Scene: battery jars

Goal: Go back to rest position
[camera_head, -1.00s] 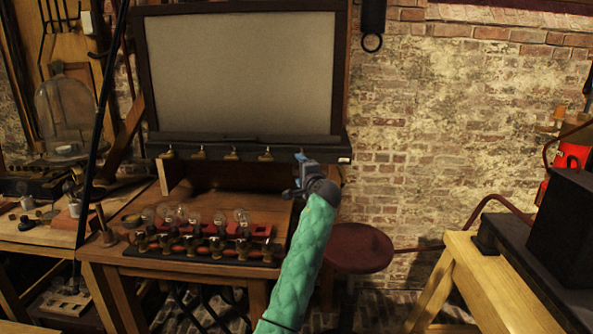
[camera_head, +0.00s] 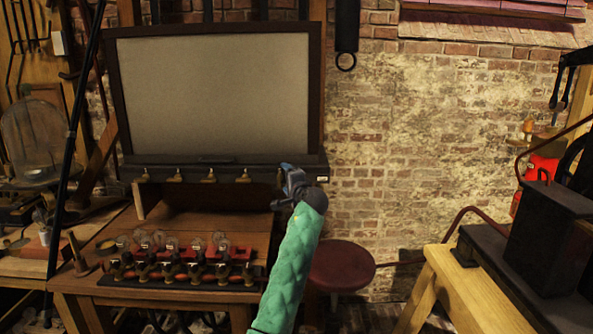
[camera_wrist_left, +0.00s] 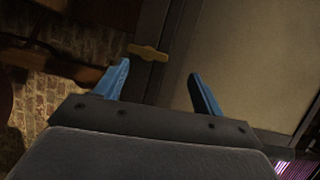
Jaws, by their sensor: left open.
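My left gripper (camera_head: 287,183) has blue fingers and hangs in front of the lower right corner of the framed grey board in the head view. Its arm wears a green quilted sleeve and comes up from the bottom. In the left wrist view both blue fingertips (camera_wrist_left: 163,84) stand wide apart with nothing between them. Beyond them that view shows a brass fitting (camera_wrist_left: 148,52) and part of the board (camera_wrist_left: 255,50). My right gripper does not show in either view.
A wooden bench (camera_head: 200,290) holds a rack of bulbs and jars (camera_head: 180,272). A red round stool (camera_head: 341,266) stands right of my arm. A wooden trestle (camera_head: 480,295) with a dark box (camera_head: 548,238) is at the right. A glass dome (camera_head: 33,140) is at the left.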

